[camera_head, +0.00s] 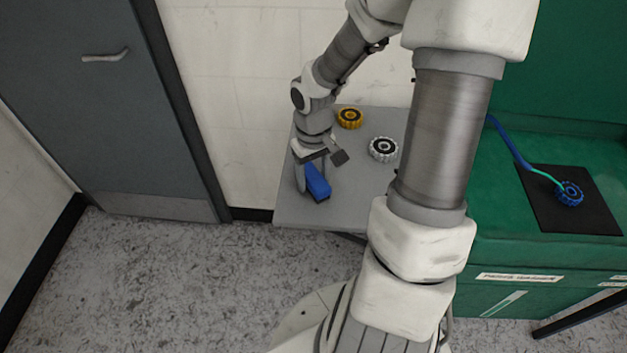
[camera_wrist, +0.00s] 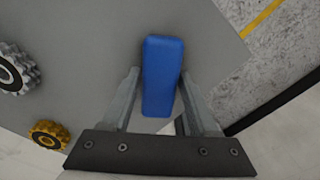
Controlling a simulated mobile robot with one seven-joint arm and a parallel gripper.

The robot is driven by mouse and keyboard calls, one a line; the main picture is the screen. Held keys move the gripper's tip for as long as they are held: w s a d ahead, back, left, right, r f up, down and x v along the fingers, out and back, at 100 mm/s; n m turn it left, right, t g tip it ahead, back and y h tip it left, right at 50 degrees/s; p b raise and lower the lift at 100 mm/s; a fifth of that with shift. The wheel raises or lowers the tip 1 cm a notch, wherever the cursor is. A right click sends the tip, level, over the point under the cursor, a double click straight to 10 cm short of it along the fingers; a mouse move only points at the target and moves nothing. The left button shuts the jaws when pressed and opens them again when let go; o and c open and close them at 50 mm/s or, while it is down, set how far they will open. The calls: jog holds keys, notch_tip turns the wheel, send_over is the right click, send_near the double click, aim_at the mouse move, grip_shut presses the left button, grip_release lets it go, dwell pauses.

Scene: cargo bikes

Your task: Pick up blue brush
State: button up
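The blue brush shows as a plain blue block (camera_head: 317,183) near the left front of a grey table. In the wrist view the blue brush (camera_wrist: 162,75) lies lengthwise between my two fingers. My gripper (camera_head: 319,170) is low over the table, with a finger on either side of the brush. In the wrist view my gripper (camera_wrist: 159,80) is open, its fingertips close beside the brush's long sides. I cannot see bristles or the brush's underside.
The grey table (camera_head: 290,212) also holds a yellow knobbed wheel (camera_head: 350,118) and a white one (camera_head: 383,149). A green bench at the right has a black mat (camera_head: 545,215) with a blue wheel (camera_head: 569,193). A grey door (camera_head: 105,110) stands at the left.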

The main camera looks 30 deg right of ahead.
aim_at(319, 175)
grip_shut()
jog(key=shift+r, duration=0.6)
jog(key=r+p, duration=0.1)
jog(key=r, duration=0.1)
jog(key=d+r+p, duration=0.1)
jog(key=r, duration=0.1)
jog(key=shift+s+d, duration=0.1)
jog(key=shift+s, duration=0.05)
jog(key=s+d+r+p, duration=0.2)
jog(key=d+r, duration=0.3)
jog(key=d, duration=0.5)
jog(key=shift+s+r, duration=0.4)
jog(key=shift+s, duration=0.25)
